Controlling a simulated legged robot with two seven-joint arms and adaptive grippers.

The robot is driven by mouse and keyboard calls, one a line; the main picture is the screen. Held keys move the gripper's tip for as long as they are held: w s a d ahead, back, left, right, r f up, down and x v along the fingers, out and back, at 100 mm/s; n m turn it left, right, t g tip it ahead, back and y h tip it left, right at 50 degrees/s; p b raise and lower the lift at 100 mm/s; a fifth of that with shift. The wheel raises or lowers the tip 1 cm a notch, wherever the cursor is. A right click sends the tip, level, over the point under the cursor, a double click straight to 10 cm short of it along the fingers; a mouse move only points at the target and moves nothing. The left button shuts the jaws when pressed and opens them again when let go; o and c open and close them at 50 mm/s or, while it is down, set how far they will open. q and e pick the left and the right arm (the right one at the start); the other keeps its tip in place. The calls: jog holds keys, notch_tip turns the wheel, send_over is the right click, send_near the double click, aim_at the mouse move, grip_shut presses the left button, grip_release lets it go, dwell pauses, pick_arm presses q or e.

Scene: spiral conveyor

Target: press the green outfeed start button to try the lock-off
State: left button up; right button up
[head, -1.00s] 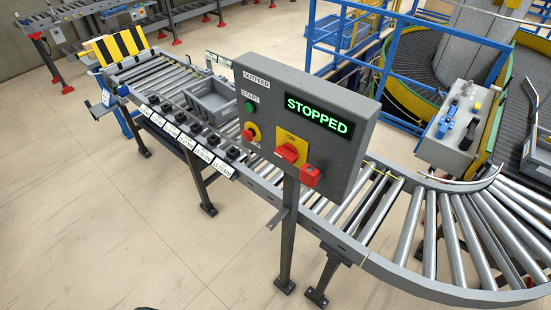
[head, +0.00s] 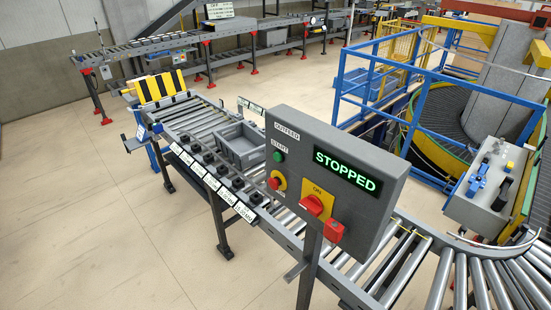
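The grey outfeed control panel (head: 365,222) stands on a post in front of the roller conveyor. Its green start button (head: 278,157) is at the upper left, under the START label. Below it is a red button on a yellow ring (head: 275,182). A red rotary switch on a yellow plate (head: 314,204) is at the lower middle, marked ON. A red block (head: 333,231), which looks like a padlock or tag, sits beside the switch. The display (head: 346,171) reads STOPPED in green letters. Neither of my grippers shows in the head view.
A grey tote (head: 240,150) sits on the straight roller conveyor (head: 190,116) behind the panel. A yellow-black striped plate (head: 160,88) stands at its far end. Blue railings (head: 375,85) and the spiral conveyor are at the right. The floor at left is clear.

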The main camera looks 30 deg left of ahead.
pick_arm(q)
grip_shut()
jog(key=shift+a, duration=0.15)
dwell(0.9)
